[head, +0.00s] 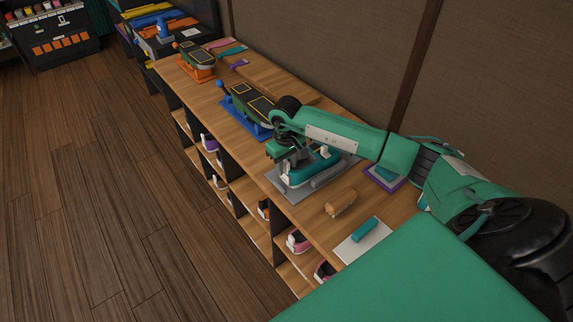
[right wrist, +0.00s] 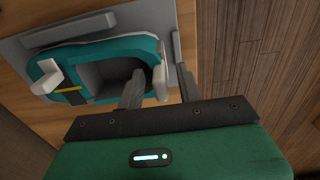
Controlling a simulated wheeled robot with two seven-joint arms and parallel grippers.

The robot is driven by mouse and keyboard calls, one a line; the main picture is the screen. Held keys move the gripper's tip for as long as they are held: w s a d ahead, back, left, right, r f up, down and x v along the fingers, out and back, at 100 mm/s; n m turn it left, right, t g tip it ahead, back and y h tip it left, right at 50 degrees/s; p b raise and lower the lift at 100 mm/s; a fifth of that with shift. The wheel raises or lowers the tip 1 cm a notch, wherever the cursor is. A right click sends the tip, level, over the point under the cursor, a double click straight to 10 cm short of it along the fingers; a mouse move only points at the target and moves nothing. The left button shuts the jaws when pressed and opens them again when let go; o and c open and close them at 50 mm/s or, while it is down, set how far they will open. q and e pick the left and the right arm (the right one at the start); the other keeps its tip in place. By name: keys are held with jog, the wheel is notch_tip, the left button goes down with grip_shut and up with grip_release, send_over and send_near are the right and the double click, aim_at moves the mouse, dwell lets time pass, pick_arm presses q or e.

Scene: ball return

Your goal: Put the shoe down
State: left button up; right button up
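The teal shoe (head: 316,166) with white parts rests on a grey tray (head: 298,194) on the long wooden bench. My right gripper (head: 286,158) is low over the shoe's near-left end. In the right wrist view the shoe (right wrist: 112,48) lies on the grey tray (right wrist: 20,42), its opening facing the camera. The right gripper's two fingers (right wrist: 160,88) are apart. One finger reaches into the shoe's opening and the other is outside its side wall, with a visible gap to the wall. My left gripper is not in view.
A wooden block (head: 340,203) and a white board with a teal piece (head: 365,229) lie nearer on the bench. A blue-based stand (head: 248,112) and an orange-based one (head: 196,62) are farther along. Cubbies below hold several shoes. The floor (head: 110,200) at left is clear.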

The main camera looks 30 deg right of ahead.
notch_tip(320, 180, up, 10)
jog(key=shift+b, duration=1.1)
jog(key=shift+r, duration=0.75)
jog(key=shift+a, duration=0.1)
